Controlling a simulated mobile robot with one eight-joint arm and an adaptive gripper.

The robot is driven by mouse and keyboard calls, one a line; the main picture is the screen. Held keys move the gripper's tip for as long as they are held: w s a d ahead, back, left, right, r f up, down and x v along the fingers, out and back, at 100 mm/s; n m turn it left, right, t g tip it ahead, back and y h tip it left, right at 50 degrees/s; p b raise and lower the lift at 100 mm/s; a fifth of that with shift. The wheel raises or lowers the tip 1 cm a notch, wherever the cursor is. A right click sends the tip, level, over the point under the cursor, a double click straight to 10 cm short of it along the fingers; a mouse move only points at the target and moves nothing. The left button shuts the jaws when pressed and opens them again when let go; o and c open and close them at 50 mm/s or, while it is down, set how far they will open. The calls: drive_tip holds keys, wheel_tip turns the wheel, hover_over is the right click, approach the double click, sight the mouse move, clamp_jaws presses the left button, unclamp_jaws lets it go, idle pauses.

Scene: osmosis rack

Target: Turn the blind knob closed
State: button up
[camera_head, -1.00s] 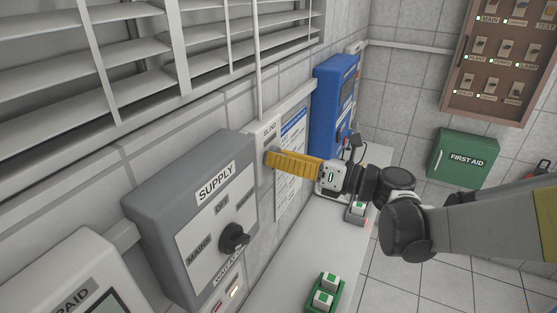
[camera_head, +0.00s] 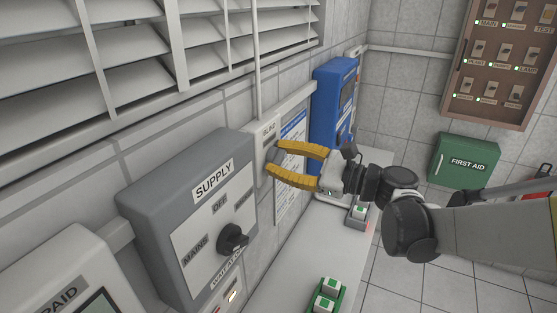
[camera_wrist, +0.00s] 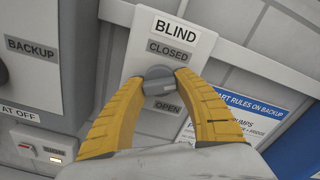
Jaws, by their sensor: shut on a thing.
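The blind knob (camera_wrist: 157,76) is a round dark grey knob on a pale wall panel (camera_wrist: 130,54) marked BLIND. The CLOSED label (camera_wrist: 170,50) is above it and the OPEN label (camera_wrist: 168,106) is below it in the wrist view. My gripper (camera_wrist: 161,84) has its two yellow fingers on either side of the knob, shut on it. In the head view my gripper (camera_head: 273,158) reaches the panel from the right, its fingers one above the other. The knob's pointer direction is hard to tell. The blind (camera_head: 70,85) shows broad tilted slats with narrow gaps.
The grey SUPPLY box (camera_head: 170,180) with its black knob (camera_head: 232,238) juts out left of the panel. A blue device (camera_head: 332,110) is on the wall just beyond. A ledge (camera_head: 285,250) with green-based switches (camera_head: 325,297) runs below. A green FIRST AID box (camera_head: 464,160) hangs at right.

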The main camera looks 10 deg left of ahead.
drive_tip(key=n, duration=0.6)
drive_tip(key=shift+b, duration=0.3)
drive_tip(key=n, duration=0.6)
drive_tip(key=shift+r, duration=0.1)
idle(0.3)
drive_tip(key=o, duration=1.2)
drive_tip(key=shift+d, duration=0.1)
drive_tip(key=v, duration=1.1)
drive_tip(key=shift+s+d, duration=0.15)
drive_tip(key=shift+d, duration=0.2)
